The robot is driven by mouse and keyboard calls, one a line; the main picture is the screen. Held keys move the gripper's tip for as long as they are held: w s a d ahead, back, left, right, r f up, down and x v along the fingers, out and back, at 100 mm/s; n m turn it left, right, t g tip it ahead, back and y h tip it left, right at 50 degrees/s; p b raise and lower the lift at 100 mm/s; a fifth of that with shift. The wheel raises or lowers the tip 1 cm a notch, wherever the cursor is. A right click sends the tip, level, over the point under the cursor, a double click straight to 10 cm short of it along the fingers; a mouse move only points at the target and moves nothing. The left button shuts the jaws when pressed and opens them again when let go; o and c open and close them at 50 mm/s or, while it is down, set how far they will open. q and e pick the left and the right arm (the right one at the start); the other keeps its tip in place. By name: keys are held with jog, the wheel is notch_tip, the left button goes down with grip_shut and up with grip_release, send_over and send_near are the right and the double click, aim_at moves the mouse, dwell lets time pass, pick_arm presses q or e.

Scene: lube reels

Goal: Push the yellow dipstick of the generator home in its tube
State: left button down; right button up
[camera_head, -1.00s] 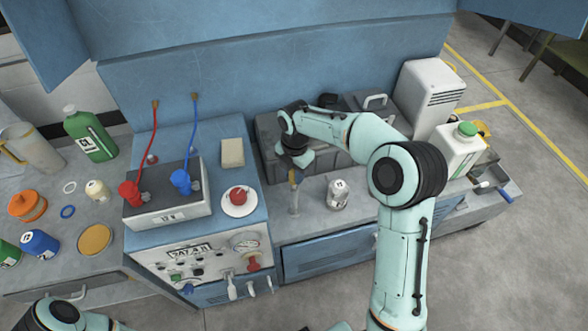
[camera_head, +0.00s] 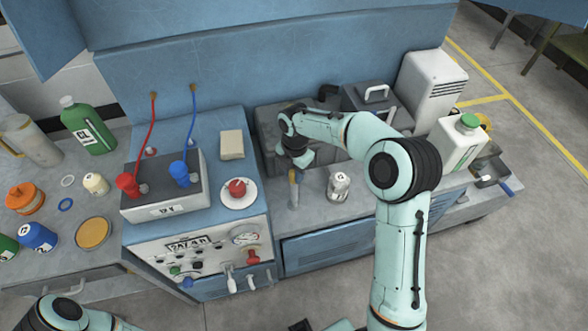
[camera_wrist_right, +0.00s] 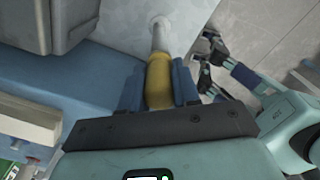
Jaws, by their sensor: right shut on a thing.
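The yellow dipstick (camera_wrist_right: 159,82) is between the two blue fingers of my right gripper (camera_wrist_right: 159,92) in the right wrist view, and the gripper is shut on it. Its lower end meets the grey tube (camera_wrist_right: 160,38); how deep it sits is unclear. In the head view the tube (camera_head: 293,195) stands upright at the front of the dark grey generator (camera_head: 267,122), with my right gripper (camera_head: 295,168) directly above. The gripper hides much of the dipstick there. Dark jaws at the right of the wrist view look like my left gripper (camera_wrist_right: 222,68); their opening is unclear.
A small grey bottle (camera_head: 339,187) stands close right of the tube. Left are the blue console (camera_head: 255,212) and a red knob on a white disc (camera_head: 238,188). A white jug with a green cap (camera_head: 458,147) stands right. Floor is clear in front.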

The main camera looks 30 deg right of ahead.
jog(key=o, duration=1.1)
pick_arm(q)
jog(key=shift+w+r+p, duration=0.9)
jog(key=shift+r, duration=0.3)
pick_arm(e)
notch_tip(320, 180, up, 13)
jog(key=shift+w+d+r, duration=0.1)
jog(key=shift+d+r, duration=0.05)
jog(key=shift+r, duration=0.05)
